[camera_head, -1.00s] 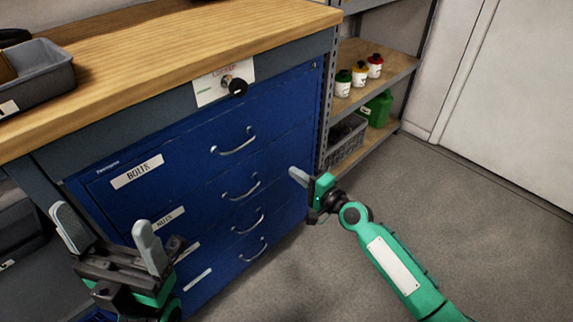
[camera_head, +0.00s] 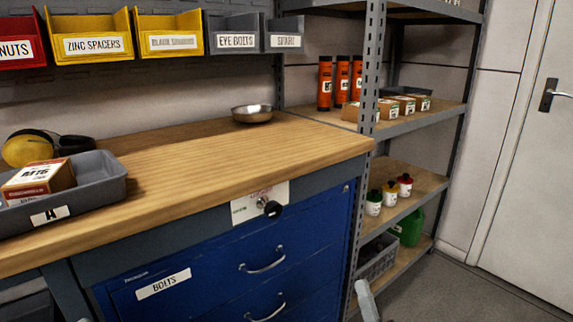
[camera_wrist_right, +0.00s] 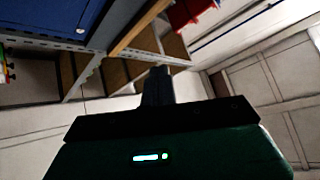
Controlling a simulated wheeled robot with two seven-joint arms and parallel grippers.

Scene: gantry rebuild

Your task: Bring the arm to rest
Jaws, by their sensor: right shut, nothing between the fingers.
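My right gripper (camera_head: 366,301) shows only as a pale grey fingertip at the bottom edge of the head view, in front of the shelf's lower end. In the right wrist view its fingers (camera_wrist_right: 157,87) are together with nothing between them, and the space around them is clear. The rest of my right arm is out of the head view. My left gripper is not in view.
The blue drawer cabinet (camera_head: 215,282) stands under the wooden bench (camera_head: 215,170), its visible drawers shut. A grey tray (camera_head: 110,187) with a box and a metal bowl (camera_head: 252,114) are on the bench. Grey shelving (camera_head: 372,75) stands to the right, with free floor (camera_head: 460,295) before it.

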